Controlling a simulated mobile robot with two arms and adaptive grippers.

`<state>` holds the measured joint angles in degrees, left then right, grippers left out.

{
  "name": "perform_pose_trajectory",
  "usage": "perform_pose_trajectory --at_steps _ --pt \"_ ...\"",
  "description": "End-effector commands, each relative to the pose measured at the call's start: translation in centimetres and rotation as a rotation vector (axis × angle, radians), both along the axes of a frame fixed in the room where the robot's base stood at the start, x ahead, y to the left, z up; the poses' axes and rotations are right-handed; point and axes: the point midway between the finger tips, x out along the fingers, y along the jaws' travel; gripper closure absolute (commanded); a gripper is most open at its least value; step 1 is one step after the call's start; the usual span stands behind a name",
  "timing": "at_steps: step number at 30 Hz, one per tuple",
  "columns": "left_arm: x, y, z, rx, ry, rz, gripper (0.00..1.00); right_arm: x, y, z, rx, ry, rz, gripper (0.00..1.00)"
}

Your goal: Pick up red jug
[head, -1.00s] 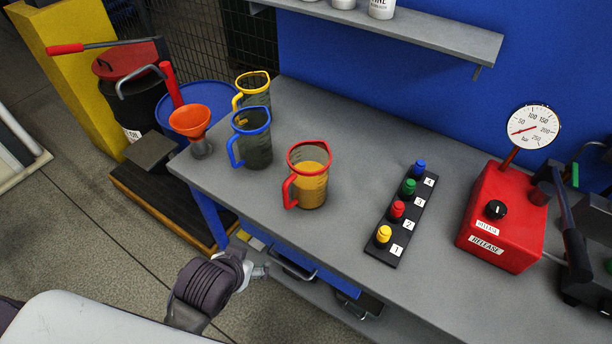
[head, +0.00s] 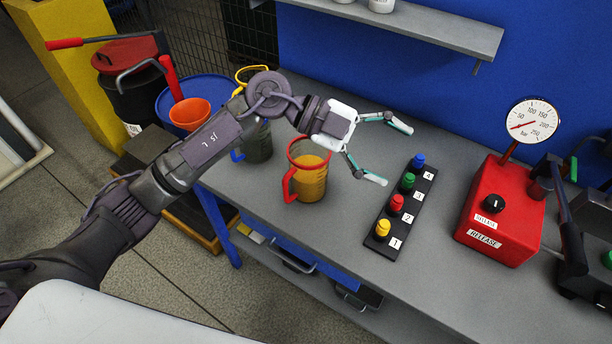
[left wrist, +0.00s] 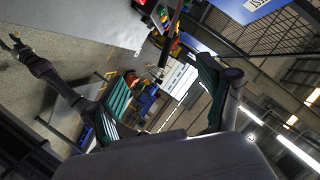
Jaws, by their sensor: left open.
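The red jug (head: 312,182) stands upright on the grey workbench (head: 345,225). It has a red rim and handle, clear walls and orange-yellow contents; its handle points to the left. My left gripper (head: 377,155) is open and empty, above the bench to the right of the jug's rim, its fingers pointing right. The gripper's two fingers also show spread in the left wrist view (left wrist: 168,105), with nothing between them. I cannot make out the red jug in the left wrist view.
The blue jug (head: 257,146) and yellow jug (head: 251,72) stand behind my left arm, partly hidden. An orange funnel (head: 189,113) is left of them. A button strip (head: 404,210) and a red gauge box (head: 500,215) stand to the right. A shelf (head: 440,38) hangs above.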

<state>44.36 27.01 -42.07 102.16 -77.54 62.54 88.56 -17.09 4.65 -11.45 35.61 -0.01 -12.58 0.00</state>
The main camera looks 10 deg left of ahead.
Motion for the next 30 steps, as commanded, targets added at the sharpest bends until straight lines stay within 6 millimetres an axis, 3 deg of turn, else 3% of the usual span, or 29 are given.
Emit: perform_pose_trajectory --at_steps 3,5,9,12,17,24,30 --pt "2.6 5.6 -3.5 0.430 0.051 0.021 0.20 -0.1 0.0 0.0 0.000 0.001 0.000 0.60" --pt "3.8 9.0 -4.4 0.620 0.090 0.068 0.20 -0.1 0.0 0.0 0.001 0.001 0.000 0.60" --pt "5.7 16.0 -4.4 0.944 0.176 0.212 0.20 -0.1 0.1 0.0 0.001 0.001 0.000 0.60" --pt "6.3 19.1 -3.8 1.070 0.220 0.288 0.20 -0.1 0.1 0.0 0.002 0.002 -0.001 0.60" --pt "6.3 20.5 -4.6 1.137 0.247 0.330 0.20 -0.2 0.2 0.5 0.002 0.004 -0.001 0.60" --pt "5.9 19.8 -9.2 1.135 0.248 0.325 0.20 -0.3 0.2 1.8 0.002 0.005 -0.001 0.60" --pt "5.8 19.4 -11.6 1.132 0.243 0.326 0.20 -0.3 0.2 2.3 0.002 0.005 -0.001 0.60"
